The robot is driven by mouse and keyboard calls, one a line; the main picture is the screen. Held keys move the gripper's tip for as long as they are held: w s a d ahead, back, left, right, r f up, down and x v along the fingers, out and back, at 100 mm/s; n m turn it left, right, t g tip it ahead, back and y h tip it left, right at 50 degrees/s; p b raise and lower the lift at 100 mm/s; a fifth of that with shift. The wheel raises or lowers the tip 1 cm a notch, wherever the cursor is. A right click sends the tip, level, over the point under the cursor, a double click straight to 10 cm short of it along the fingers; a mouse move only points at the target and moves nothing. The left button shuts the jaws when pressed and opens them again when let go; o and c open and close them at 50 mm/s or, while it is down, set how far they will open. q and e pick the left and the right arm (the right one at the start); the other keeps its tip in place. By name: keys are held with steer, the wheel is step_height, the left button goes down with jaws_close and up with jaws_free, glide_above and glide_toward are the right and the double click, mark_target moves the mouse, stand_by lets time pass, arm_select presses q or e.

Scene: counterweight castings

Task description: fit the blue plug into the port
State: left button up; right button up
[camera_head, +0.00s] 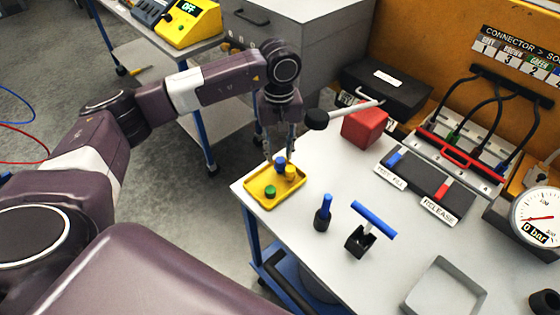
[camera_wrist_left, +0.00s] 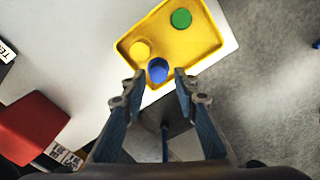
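The blue plug (camera_head: 280,162) stands in the yellow tray (camera_head: 262,203) with a yellow plug (camera_head: 290,171) and a green plug (camera_head: 270,191). It also shows in the left wrist view (camera_wrist_left: 158,70), just beyond the fingertips and between their lines. My left gripper (camera_head: 280,150) points down over the tray. Its fingers (camera_wrist_left: 157,82) are spread, with nothing between the tips. I cannot tell the exact height of the tips above the plug. The connector panel (camera_head: 465,150), with black cables, is at the back right; I cannot tell which opening is the port. My right gripper is out of view.
A red block (camera_head: 365,127) and a black case (camera_head: 385,88) stand behind the tray. A blue-topped dark peg (camera_head: 323,212) and a blue T-handle (camera_head: 373,218) stand in front. A grey tray (camera_head: 440,300) and a gauge (camera_head: 540,217) are right.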

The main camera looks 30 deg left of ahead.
mark_target(280, 160)
arm_select(q)
steer(key=shift+w+f, duration=0.1)
steer(key=shift+f, duration=0.2)
step_height(280, 160, down, 4)
steer(key=p, duration=0.2)
steer(key=shift+f+p, duration=0.15)
steer(key=shift+p, duration=0.15)
steer(key=shift+f, duration=0.35)
steer(key=c, duration=0.4)
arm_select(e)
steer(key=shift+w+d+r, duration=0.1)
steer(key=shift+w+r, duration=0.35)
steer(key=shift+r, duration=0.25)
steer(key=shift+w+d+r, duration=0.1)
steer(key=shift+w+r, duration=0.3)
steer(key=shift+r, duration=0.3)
arm_select(q)
steer(key=shift+r, duration=0.1)
